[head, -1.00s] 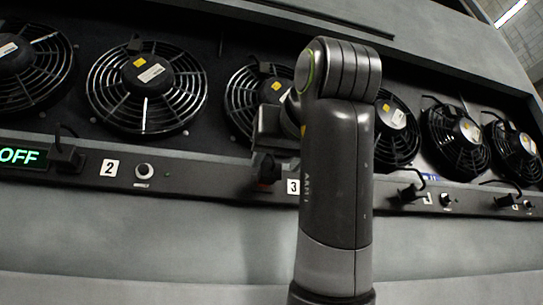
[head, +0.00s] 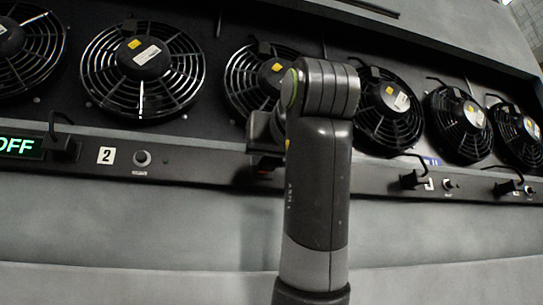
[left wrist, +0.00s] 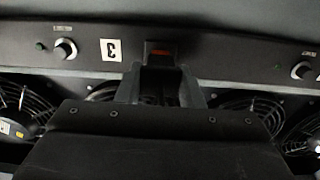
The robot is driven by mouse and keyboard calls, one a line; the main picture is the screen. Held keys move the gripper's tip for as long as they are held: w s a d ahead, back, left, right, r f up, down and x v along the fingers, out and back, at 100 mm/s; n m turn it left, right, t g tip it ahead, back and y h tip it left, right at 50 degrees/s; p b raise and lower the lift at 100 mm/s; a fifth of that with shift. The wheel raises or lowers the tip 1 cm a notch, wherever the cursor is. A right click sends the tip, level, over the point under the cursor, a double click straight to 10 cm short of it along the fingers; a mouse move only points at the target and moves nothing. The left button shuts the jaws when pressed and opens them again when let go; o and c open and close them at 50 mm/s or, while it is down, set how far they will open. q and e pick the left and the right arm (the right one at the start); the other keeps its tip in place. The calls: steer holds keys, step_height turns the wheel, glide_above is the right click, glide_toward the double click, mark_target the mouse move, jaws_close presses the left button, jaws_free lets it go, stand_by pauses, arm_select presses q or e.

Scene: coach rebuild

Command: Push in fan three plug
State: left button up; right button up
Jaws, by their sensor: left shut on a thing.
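My left gripper (head: 262,140) is at the dark panel strip below the third fan (head: 255,85), partly hidden behind my own arm. In the left wrist view my left gripper (left wrist: 160,92) is shut on the black fan three plug (left wrist: 157,88), which shows only partly between the fingers. Just beyond it, a dark socket piece with a red part (left wrist: 163,53) sits on the panel beside the upside-down label 3 (left wrist: 111,50). I cannot tell how deep the plug sits. My right gripper is not in view.
Several round fans line the recess, such as the second fan (head: 142,68). Label 2 (head: 105,155) and a knob (head: 142,158) are left of my arm. A green OFF display (head: 20,147) is at far left. Another plug with a cable (head: 412,180) is at right.

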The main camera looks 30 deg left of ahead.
arm_select(q)
jaws_close()
steer(key=shift+x, duration=1.3)
steer(key=shift+s+r, duration=0.1)
steer(key=o, duration=0.6)
jaws_free()
steer(key=o, duration=0.3)
steer(key=shift+o, duration=0.3)
steer(key=shift+w+a, duration=0.2)
steer(key=shift+w, duration=0.05)
steer(key=b+v, duration=0.4)
steer(key=v, duration=0.2)
steer(key=b, duration=0.3)
glide_toward(267, 163)
steer(key=d, duration=0.1)
steer(key=s+d+r, duration=0.1)
steer(key=s+d, duration=0.1)
steer(key=shift+d+r, duration=0.15)
steer(key=shift+d, duration=0.05)
